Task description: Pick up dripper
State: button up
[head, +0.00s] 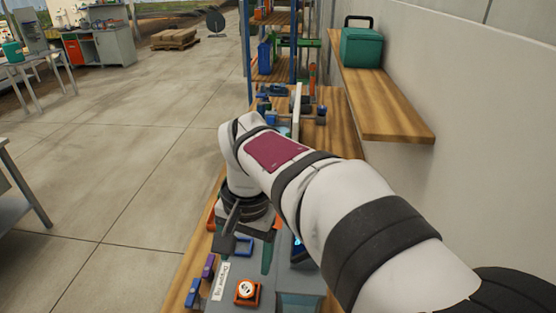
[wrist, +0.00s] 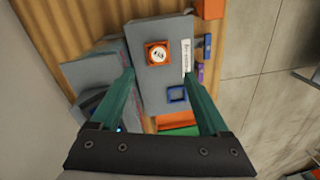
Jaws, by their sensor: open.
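A small round white piece with dark markings sits in an orange square holder on a grey block; it may be the dripper (head: 246,289), and it also shows in the wrist view (wrist: 158,53). A white label (head: 221,282) stands beside it, its print hard to read. An empty-looking blue square frame (head: 243,247) lies on the same block. My gripper (wrist: 158,75) has its two teal fingers spread above the block, with nothing between them. In the wrist view the white piece appears just beyond the fingertips, between their lines. The gap in height cannot be told.
Blue and purple clips (head: 208,266) line the block's edge. A grey unit (head: 299,285) stands close beside the block. The wooden bench (head: 179,285) runs along the wall, under a shelf (head: 385,105) with a teal case (head: 361,48).

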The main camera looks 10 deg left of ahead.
aim_at(246, 287)
jog(key=f, duration=1)
jog(key=shift+w+a, duration=0.2)
jog(key=shift+a, duration=0.1)
jog(key=shift+r, duration=0.1)
grip_shut()
